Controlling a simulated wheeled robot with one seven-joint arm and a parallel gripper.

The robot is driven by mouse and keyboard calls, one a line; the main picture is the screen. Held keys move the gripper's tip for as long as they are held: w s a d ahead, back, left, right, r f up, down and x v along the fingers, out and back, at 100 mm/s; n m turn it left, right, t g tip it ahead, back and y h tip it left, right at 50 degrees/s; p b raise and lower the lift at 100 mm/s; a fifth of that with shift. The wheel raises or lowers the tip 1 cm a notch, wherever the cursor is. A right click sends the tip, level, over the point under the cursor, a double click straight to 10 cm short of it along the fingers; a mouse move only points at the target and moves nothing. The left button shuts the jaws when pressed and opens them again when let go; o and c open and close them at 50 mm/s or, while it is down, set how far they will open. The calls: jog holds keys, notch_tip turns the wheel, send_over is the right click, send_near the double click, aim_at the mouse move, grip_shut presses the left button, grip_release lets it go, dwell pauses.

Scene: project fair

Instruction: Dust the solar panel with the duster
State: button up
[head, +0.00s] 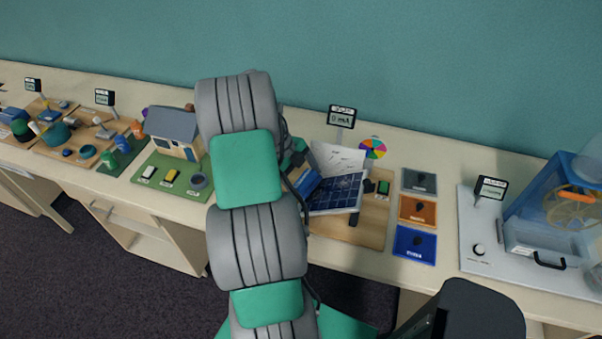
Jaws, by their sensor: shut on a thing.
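The solar panel (336,193) is a dark blue tilted plate with a pale grid, on a wooden board (372,223) right of my arm. My gripper (297,163) shows only as a dark part at the panel's left, mostly hidden behind my grey and green arm. It is shut on what appears to be the duster (306,183), a blue thing at the panel's left edge. The arm hides part of the duster. I cannot tell whether the duster touches the panel.
A meter (342,117) stands behind the panel, with a colour wheel (373,148) to its right. Sample cards (417,209) lie right of the board. A model house (174,132) stands left of my arm. A blue machine (553,215) is at far right.

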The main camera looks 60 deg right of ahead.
jog(key=shift+s+f+b, duration=0.25)
jog(key=shift+f+b, duration=0.25)
dwell(0.5)
jog(key=shift+s+r, duration=0.1)
